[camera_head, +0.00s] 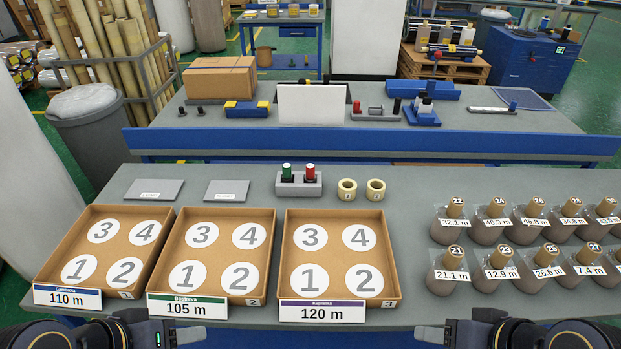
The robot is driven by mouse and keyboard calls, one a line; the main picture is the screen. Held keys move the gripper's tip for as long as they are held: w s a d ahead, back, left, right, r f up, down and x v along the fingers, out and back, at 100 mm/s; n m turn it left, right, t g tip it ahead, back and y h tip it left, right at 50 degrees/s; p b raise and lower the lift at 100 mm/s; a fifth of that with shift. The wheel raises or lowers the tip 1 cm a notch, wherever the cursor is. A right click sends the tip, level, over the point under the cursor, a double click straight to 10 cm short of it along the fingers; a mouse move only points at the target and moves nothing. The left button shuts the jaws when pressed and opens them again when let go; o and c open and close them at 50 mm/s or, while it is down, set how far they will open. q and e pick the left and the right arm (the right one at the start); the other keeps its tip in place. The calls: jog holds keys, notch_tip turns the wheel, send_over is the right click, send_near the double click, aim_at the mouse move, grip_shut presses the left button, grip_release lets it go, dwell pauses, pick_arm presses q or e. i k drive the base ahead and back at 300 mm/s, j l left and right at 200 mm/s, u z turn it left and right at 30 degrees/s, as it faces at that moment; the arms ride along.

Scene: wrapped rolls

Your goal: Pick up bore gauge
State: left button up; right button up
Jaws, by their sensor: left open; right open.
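A small grey holder (299,187) stands at the back middle of the near table. It carries a green-topped plug (287,171) and a red-topped plug (310,173), both upright. No label names the bore gauge, so I cannot tell for sure whether it is one of these plugs. Two short beige rings, one (347,189) and another (376,189), stand just right of the holder. My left gripper (197,336) is open at the bottom left, and my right gripper (424,334) is open at the bottom centre-right. Both are partly cut off, far from the holder, and show nothing held.
Three cardboard trays, left (103,252), middle (212,255) and right (340,258), with numbered circles and length labels fill the front left. Several wrapped rolls with tags (491,262) stand at right. Two grey plates (154,189) lie behind the trays. Bare table (410,235) lies between.

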aim_at(309, 177)
jog(key=i+u, duration=0.15)
jog(key=u, duration=0.3)
jog(key=i+u, duration=0.1)
jog(key=u, duration=0.3)
jog(key=i+l+u, duration=0.1)
jog(key=u, duration=0.35)
